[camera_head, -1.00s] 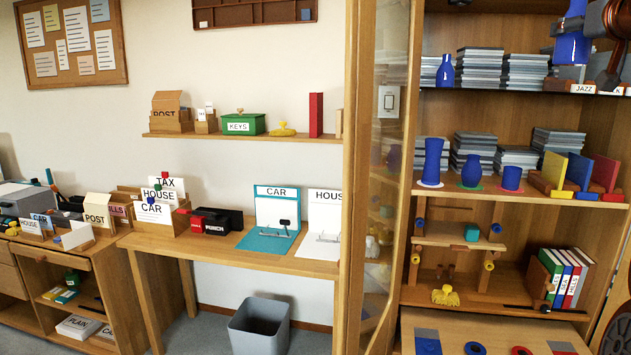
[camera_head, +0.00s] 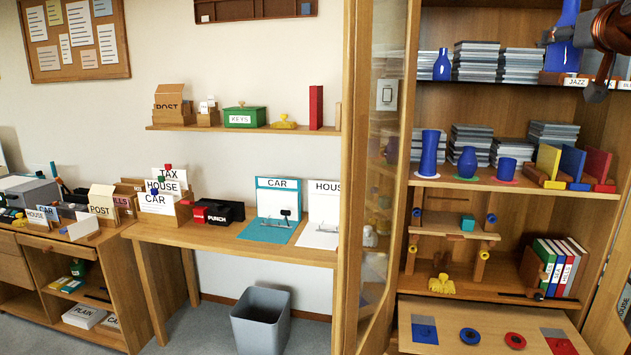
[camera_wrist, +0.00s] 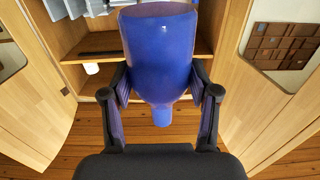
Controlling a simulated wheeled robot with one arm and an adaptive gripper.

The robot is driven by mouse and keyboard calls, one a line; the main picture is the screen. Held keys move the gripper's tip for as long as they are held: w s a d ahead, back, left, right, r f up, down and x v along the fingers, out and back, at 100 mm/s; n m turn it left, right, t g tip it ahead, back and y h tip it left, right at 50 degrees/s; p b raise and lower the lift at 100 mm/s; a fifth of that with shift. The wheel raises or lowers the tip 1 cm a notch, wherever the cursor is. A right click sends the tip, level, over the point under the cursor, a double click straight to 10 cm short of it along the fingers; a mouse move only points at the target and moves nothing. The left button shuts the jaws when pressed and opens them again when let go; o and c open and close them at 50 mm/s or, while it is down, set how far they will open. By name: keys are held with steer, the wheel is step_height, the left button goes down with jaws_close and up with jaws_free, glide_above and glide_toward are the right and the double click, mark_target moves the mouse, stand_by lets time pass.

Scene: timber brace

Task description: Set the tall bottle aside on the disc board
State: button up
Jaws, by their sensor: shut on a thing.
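My gripper (camera_head: 592,62) is at the top right of the head view, shut on a tall blue bottle (camera_head: 560,56). In the wrist view the bottle (camera_wrist: 158,55) sits between both fingers of my gripper (camera_wrist: 161,95), its wide end towards the top of the picture and its narrow end towards the bottom. In the head view the top of the held bottle is cut off. A pale board (camera_head: 500,345) with blue and red discs and squares lies low in front of the cabinet, apart from the bottle.
Blue vessels (camera_head: 467,163) stand on coloured discs on the middle shelf (camera_head: 510,184). A smaller blue bottle (camera_head: 442,66) stands on the upper shelf. Coloured bookends (camera_head: 572,165) are at the right. The glass door (camera_head: 385,180) stands open at the left. A grey bin (camera_head: 261,318) is on the floor.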

steer(key=w+a+f, duration=0.3)
steer(key=a+f, duration=0.7)
steer(key=f, duration=0.7)
steer(key=w+a+f, duration=0.3)
steer(key=a+f, duration=0.8)
steer(key=f, duration=0.6)
steer(key=w+a+f, duration=0.4)
steer(key=a+f, duration=0.7)
steer(key=f, duration=0.7)
steer(key=shift+s+d, duration=0.1)
step_height(320, 180, up, 8)
steer(key=p, duration=0.8)
steer(key=shift+f, duration=0.1)
